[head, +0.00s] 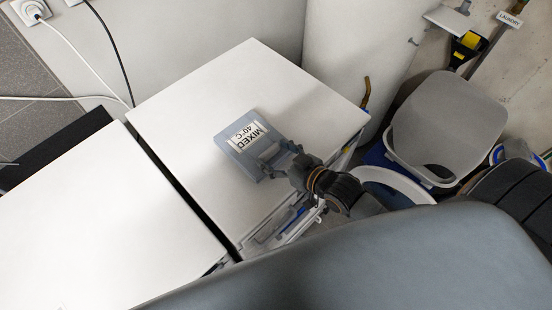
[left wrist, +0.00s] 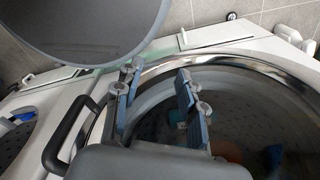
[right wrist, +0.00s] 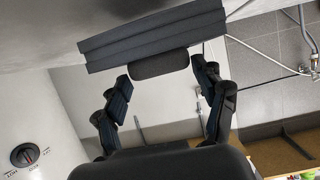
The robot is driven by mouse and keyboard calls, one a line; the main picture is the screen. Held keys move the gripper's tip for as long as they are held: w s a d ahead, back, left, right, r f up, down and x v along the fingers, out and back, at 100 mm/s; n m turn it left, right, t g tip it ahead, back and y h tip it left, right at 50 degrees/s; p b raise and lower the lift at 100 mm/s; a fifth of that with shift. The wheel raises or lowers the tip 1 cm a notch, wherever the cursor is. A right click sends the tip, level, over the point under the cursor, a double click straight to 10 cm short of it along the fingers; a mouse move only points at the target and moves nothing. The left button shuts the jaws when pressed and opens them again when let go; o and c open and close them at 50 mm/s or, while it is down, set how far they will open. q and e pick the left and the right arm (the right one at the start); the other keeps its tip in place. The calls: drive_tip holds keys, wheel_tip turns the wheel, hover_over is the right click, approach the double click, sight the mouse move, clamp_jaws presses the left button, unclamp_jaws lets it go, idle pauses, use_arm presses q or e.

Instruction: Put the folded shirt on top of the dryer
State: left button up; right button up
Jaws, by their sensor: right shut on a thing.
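The folded shirt (head: 233,155) is a flat grey-blue bundle with a white label reading "MIXED 40°C". My right gripper (head: 277,157) is shut on its near right edge. The shirt is over the middle of the right-hand white machine top (head: 250,80); I cannot tell if it touches. In the right wrist view, the shirt (right wrist: 150,35) shows as a dark layered slab beyond the fingers (right wrist: 162,88). No marking shows which machine is the dryer. My left gripper (left wrist: 157,100) is open and empty, before a round chrome-rimmed opening (left wrist: 235,62); it is out of the head view.
A second white machine top (head: 100,230) stands left, across a narrow dark gap. Both tops look bare otherwise. A round grey door (left wrist: 80,35) hangs open beside my left gripper. A dial (right wrist: 28,155) shows on a white front.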

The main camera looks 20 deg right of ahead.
sight(276, 162)
drive_tip(key=shift+f, duration=1.45)
drive_tip(key=o, duration=1.4)
drive_tip(key=shift+f, duration=0.15)
drive_tip(key=shift+s, duration=0.3)
drive_tip(key=shift+r+b+v, duration=0.1)
drive_tip(key=shift+b+v, duration=0.35)
drive_tip(key=shift+v, duration=2.45)
drive_tip(key=shift+r+b+v, duration=0.15)
drive_tip(key=shift+b+v, duration=0.25)
drive_tip(key=shift+v, duration=2.5)
